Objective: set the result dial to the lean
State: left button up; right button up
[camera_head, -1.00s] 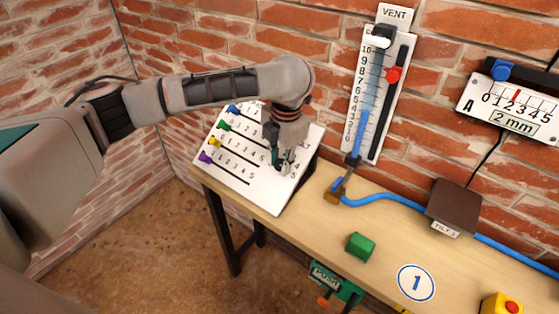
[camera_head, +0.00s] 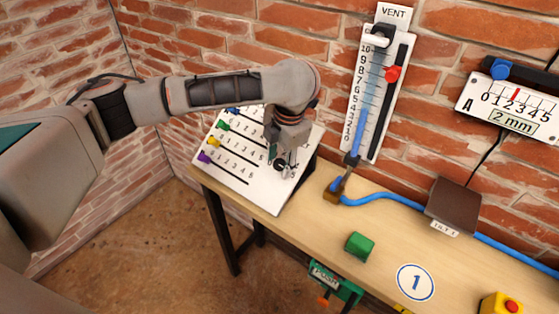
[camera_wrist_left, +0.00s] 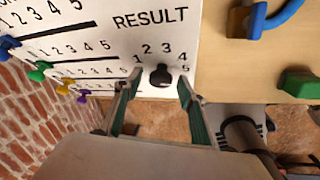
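The result dial is a black knob (camera_wrist_left: 160,76) on a white board (camera_head: 248,190), with RESULT above it and numbers 1 to 5 arced around it. The knob also shows in the head view (camera_head: 281,164); its exact setting is unclear. My left gripper (camera_wrist_left: 156,82) is open, with one finger on each side of the knob; I cannot tell whether they touch it. It also shows in the head view (camera_head: 283,160). Wall gauge A (camera_head: 510,104) has a 0 to 5 scale, a red pointer near 2 and a "2 mm" plate. My right gripper is not in view.
Blue, green, yellow and purple sliders (camera_head: 211,141) line the board's left part. A VENT scale (camera_head: 374,95) with a red marker hangs on the brick wall. A green block (camera_head: 360,246), brown box (camera_head: 454,206) and blue hose (camera_head: 390,200) lie on the wooden bench (camera_head: 330,230).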

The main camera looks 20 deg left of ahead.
pick_arm(q)
jog(key=shift+r, duration=0.15)
jog(key=v, duration=1.1)
jog(key=shift+r, duration=0.3)
jog(key=shift+s+d, duration=0.1)
